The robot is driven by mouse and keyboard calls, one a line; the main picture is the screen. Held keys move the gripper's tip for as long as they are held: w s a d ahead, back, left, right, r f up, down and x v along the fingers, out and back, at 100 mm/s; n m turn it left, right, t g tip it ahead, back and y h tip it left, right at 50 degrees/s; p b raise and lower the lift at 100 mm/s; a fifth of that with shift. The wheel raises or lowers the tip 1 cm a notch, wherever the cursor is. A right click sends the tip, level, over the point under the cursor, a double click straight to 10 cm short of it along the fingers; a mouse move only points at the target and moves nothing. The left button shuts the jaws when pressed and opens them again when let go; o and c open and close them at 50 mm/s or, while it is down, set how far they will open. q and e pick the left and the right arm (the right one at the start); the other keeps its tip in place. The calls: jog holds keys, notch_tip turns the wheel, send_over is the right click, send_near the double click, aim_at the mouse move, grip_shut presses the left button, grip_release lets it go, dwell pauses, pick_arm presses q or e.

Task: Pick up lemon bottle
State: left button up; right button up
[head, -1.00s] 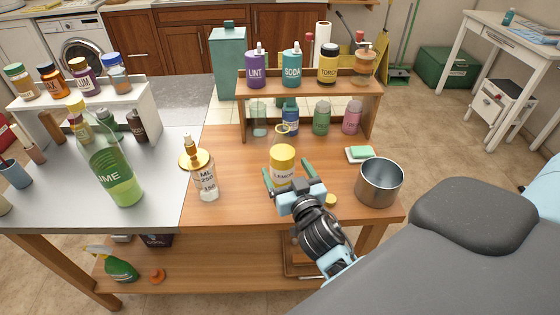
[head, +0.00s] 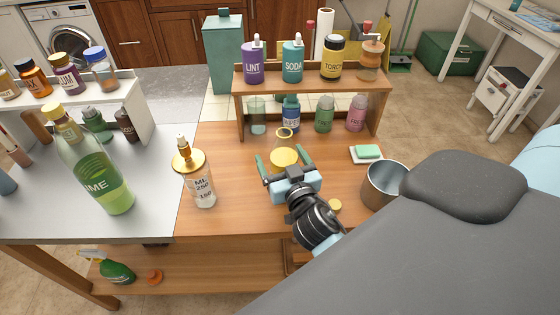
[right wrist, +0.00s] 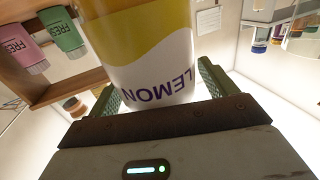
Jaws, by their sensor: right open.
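The lemon bottle (head: 284,158) stands on the wooden table, showing yellow in the head view. Its lower part is hidden behind my right gripper (head: 274,164). In the right wrist view the yellow and white lemon bottle (right wrist: 145,50) fills the upper middle, its LEMON lettering upside down. My right gripper is open, with one green finger on each side of the bottle. I cannot tell whether the fingers touch it. My left gripper is not in view.
A clear pump bottle (head: 203,187) stands left of the lemon bottle. A metal pot (head: 383,185) and a soap dish (head: 366,153) are to the right. A wooden shelf (head: 310,82) with several bottles stands behind.

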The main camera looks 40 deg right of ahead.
jog(key=shift+w, duration=0.2)
jog(key=shift+s+r, duration=0.1)
jog(key=shift+s, duration=0.15)
jog(key=shift+c, duration=0.8)
jog(key=c, duration=1.2)
jog(key=shift+w, duration=0.1)
jog(key=shift+c, duration=0.2)
